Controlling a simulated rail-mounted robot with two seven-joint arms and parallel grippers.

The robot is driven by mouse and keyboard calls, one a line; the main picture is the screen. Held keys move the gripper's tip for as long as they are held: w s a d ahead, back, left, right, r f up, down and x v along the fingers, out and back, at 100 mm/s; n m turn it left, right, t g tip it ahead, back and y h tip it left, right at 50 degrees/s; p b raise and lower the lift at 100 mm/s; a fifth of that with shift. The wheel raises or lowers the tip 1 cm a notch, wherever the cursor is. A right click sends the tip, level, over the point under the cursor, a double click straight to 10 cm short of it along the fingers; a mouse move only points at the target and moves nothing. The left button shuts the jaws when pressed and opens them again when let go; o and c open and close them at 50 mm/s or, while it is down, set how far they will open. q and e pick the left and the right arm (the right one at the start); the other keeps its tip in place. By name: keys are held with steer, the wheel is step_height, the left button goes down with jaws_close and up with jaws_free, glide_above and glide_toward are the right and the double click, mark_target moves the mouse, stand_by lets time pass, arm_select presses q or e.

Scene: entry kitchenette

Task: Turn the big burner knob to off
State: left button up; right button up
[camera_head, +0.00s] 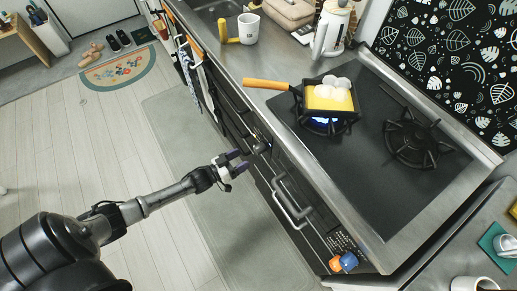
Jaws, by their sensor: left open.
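My left gripper (243,161) is open, with its purple-tipped fingers apart. It is in front of the stove's front panel. A small dark shape that looks like a burner knob (262,147) is on the panel just beyond the fingertips; its setting is too small to read. I cannot tell whether the fingers touch it. A blue flame (322,121) burns under the square pan (345,112) on the left burner. The right burner (411,143) shows no flame. My right gripper is not in view.
The pan's orange handle (266,84) points left over the counter. An oven handle (291,203) juts out below the panel. Orange and blue pieces (342,263) are at the panel's right end. The floor mat (205,220) is clear.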

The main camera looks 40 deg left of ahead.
mark_target(258, 149)
arm_select(q)
steer(key=x, duration=0.8)
steer(key=shift+w+d+b, duration=0.1)
steer(key=shift+w+b, duration=0.15)
steer(key=shift+b, duration=0.1)
steer(key=c, duration=0.9)
steer(key=shift+c, duration=0.2)
steer(key=shift+m, duration=2.9)
steer(key=o, duration=0.9)
steer(key=shift+o, duration=0.2)
steer(key=shift+s, duration=0.15)
